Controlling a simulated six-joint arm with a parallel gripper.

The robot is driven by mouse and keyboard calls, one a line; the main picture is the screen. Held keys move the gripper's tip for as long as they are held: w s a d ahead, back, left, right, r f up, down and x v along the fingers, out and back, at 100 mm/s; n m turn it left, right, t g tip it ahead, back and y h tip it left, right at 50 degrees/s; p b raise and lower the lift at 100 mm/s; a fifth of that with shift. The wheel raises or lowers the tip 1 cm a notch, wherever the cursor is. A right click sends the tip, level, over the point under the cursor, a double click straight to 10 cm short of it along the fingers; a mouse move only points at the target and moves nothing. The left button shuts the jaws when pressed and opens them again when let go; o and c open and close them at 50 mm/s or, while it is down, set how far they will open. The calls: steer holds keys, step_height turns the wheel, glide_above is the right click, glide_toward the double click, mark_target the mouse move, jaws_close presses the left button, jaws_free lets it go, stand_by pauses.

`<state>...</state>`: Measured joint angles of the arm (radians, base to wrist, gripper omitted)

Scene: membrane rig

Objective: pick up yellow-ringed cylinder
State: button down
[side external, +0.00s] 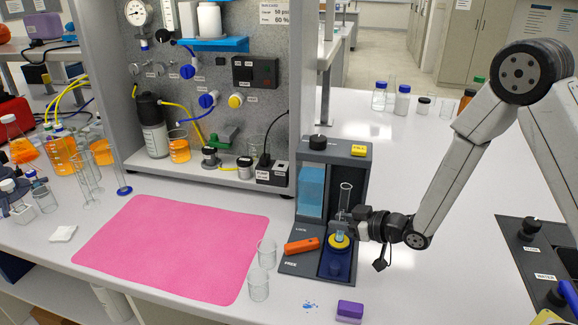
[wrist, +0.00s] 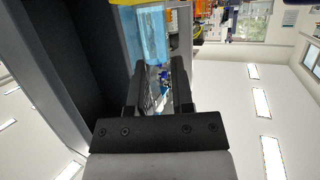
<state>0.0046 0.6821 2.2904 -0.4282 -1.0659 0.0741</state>
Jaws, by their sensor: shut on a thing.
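The yellow-ringed cylinder (side external: 346,195) is a tall clear glass tube, upright, with light blue liquid low in it and a yellow ring at its foot. It is at the front of the dark rig with the blue window panel. My gripper (side external: 345,220) reaches in from the right and is shut on the cylinder above the ring.
The dark rig (side external: 308,265) carries an orange lever (side external: 301,246) left of the cylinder. Two clear beakers (side external: 258,285) stand beside a pink mat (side external: 170,250). A purple block (side external: 350,309) and blue bits (side external: 310,306) lie in front. Bottles (side external: 402,100) stand at the back.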

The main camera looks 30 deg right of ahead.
mark_target(350, 189)
step_height(350, 189, up, 9)
stand_by(0.7)
stand_by(0.6)
